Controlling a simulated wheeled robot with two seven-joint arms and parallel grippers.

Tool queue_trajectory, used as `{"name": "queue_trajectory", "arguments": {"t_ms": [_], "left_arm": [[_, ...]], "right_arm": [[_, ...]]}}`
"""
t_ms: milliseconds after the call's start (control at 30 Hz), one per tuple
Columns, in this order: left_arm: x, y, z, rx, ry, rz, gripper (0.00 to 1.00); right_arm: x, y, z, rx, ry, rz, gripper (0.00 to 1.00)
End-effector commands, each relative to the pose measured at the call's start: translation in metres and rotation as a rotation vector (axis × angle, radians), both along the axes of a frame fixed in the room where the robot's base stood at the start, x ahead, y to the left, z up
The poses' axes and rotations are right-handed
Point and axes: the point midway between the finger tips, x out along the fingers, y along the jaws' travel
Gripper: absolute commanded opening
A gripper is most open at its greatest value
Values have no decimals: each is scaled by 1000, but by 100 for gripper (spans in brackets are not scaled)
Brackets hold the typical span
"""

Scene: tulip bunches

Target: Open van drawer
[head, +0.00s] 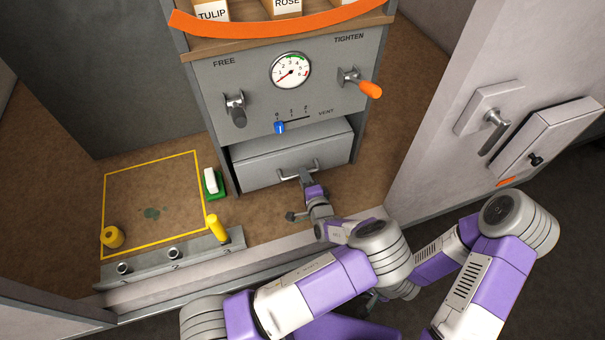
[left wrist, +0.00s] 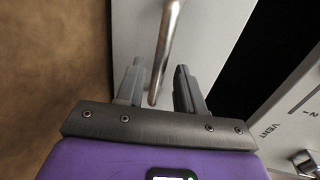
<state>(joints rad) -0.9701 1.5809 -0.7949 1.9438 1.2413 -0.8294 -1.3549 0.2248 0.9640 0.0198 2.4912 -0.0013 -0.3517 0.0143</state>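The grey van drawer (head: 262,170) sits low in the cabinet, under the VENT marking. A bar handle (head: 284,176) is fixed across its front. My left gripper (head: 307,177) is at the handle. In the left wrist view the handle bar (left wrist: 167,45) runs between the two fingers of my left gripper (left wrist: 160,88), with a gap on each side, so the fingers are open around it. The drawer front (left wrist: 137,35) lies behind the bar. My right arm shows at the right, but its gripper is hidden behind my left arm.
Above the drawer are a blue slider (head: 280,128), a gauge (head: 291,70) and an orange-tipped lever (head: 369,89). An open door (head: 450,140) stands at the right. A metal rail (head: 197,257) with a yellow peg (head: 217,229) lies at the lower left.

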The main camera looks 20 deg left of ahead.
Motion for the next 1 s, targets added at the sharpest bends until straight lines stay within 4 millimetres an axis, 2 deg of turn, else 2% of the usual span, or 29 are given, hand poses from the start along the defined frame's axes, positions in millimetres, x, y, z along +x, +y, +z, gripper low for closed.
{"name": "queue_trajectory", "arguments": {"t_ms": [200, 533, 767, 1000], "left_arm": [[20, 14, -6, -1, 0, 0, 37], [23, 16, -6, -1, 2, 0, 37], [23, 16, -6, -1, 2, 0, 2], [22, 16, -6, -1, 2, 0, 0]], "right_arm": [[0, 0, -6, 0, 0, 0, 43], [0, 0, -7, 0, 0, 0, 43], [0, 0, -7, 0, 0, 0, 43], [0, 0, -7, 0, 0, 0, 43]]}}
